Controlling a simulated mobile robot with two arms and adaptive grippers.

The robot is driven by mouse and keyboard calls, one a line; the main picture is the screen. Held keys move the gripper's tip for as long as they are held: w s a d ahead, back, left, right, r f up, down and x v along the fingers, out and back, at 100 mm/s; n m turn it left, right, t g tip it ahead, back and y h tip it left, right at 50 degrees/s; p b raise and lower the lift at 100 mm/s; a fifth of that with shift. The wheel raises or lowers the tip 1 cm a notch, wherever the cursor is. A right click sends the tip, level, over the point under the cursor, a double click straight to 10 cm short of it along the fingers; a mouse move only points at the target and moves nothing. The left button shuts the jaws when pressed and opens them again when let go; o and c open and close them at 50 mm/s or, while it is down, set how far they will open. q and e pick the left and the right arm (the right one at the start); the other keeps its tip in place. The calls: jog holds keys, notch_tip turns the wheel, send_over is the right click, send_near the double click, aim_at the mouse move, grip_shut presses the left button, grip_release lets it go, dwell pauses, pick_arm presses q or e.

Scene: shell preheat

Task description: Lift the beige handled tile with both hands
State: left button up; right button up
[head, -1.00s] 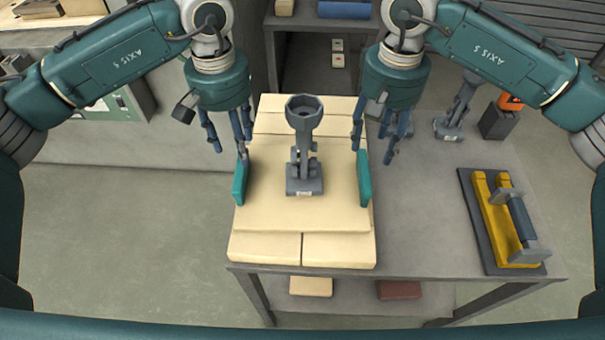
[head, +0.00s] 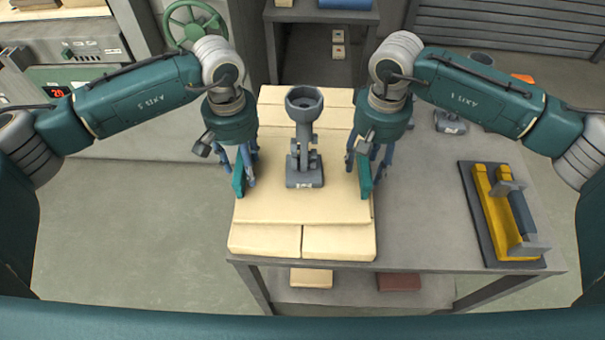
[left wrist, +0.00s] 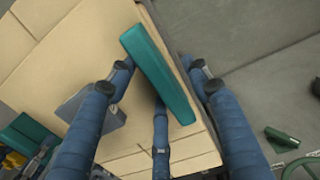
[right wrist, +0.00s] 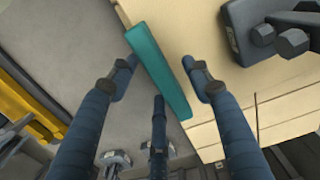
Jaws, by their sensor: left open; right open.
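The beige tile (head: 290,213) lies flat on a stack of similar beige slabs on the grey table. It has a teal handle on each side, a left handle (head: 237,181) and a right handle (head: 365,178). My left gripper (head: 243,176) is open around the left handle, which lies between its blue fingers in the left wrist view (left wrist: 158,72). My right gripper (head: 363,168) is open around the right handle, which lies between its fingers in the right wrist view (right wrist: 158,70). I cannot tell whether any finger touches a handle.
A grey metal stand with a cup-shaped top (head: 304,140) is upright on the tile, between my grippers. A yellow fixture with a blue-grey bar (head: 508,212) lies on a dark plate at the table's right. The table is clear between the slabs and that plate.

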pick_arm(q)
jog(key=shift+f, duration=0.2)
pick_arm(e)
jog(key=shift+f, duration=0.25)
pick_arm(q)
grip_shut()
pick_arm(e)
grip_shut()
pick_arm(q)
jog(key=shift+r, duration=0.1)
pick_arm(e)
jog(key=shift+r, duration=0.15)
